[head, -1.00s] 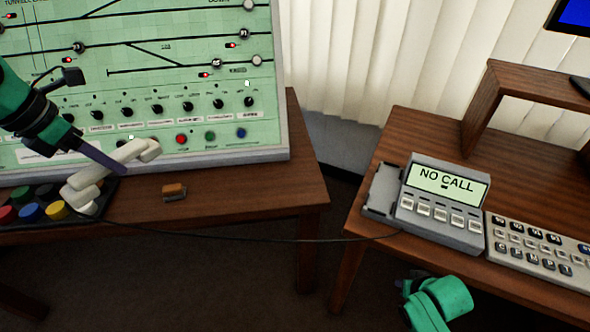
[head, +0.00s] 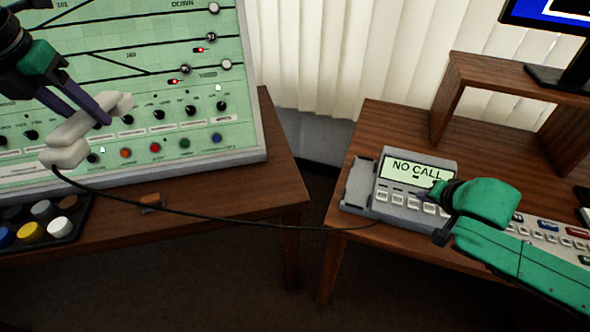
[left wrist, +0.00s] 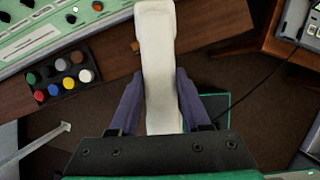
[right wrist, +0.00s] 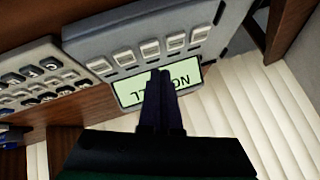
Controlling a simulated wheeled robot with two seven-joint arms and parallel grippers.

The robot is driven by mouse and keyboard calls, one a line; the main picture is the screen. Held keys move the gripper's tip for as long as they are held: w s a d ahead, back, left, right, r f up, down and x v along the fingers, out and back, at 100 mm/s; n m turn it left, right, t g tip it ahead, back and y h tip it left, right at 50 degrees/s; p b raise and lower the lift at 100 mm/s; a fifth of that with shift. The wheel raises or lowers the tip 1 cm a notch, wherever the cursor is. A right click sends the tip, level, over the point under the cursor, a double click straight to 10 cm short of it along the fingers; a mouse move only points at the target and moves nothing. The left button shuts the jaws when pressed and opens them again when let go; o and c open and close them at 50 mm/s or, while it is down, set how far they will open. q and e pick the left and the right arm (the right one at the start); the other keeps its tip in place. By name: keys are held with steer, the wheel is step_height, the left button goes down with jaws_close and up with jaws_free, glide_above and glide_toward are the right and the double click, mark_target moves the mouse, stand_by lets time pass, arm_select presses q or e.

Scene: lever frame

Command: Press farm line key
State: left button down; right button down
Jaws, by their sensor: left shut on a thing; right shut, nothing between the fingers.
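The grey phone unit (head: 400,205) stands on the right desk, its screen (head: 405,171) reading NO CALL. A row of pale keys (head: 398,200) lies below the screen; their labels are not legible. The right wrist view shows the keys (right wrist: 150,48) and screen (right wrist: 130,92) upside down. My right gripper (head: 438,192) is shut and empty over the unit's right part. Its fingertips (right wrist: 160,76) overlap the screen's key-side edge; contact cannot be told. My left gripper (head: 104,108) is shut on the white handset (head: 75,138), held up before the green panel; it also shows in the left wrist view (left wrist: 157,60).
The handset's dark cord (head: 200,213) hangs across the gap between the desks. The cradle (head: 357,185) is empty. A keypad (head: 552,236) sits right of the phone, partly behind my right arm. A wooden shelf (head: 490,68) stands behind. Coloured knobs (head: 31,232) sit at left.

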mark_target(446, 215)
arm_select(q)
steer(key=shift+s+d+r, duration=0.15)
steer(key=shift+d+r, duration=0.05)
steer(key=shift+r, duration=0.1)
steer(key=shift+f, duration=0.1)
arm_select(e)
steer(key=d+r+m+h, duration=0.1)
steer(key=d+r+m, duration=0.3)
steer(key=d, duration=0.4)
steer(key=shift+r+m+t+h, duration=0.3)
steer(key=shift+r+m+h, duration=0.1)
steer(key=shift+r, duration=0.45)
steer(key=shift+d, duration=0.1)
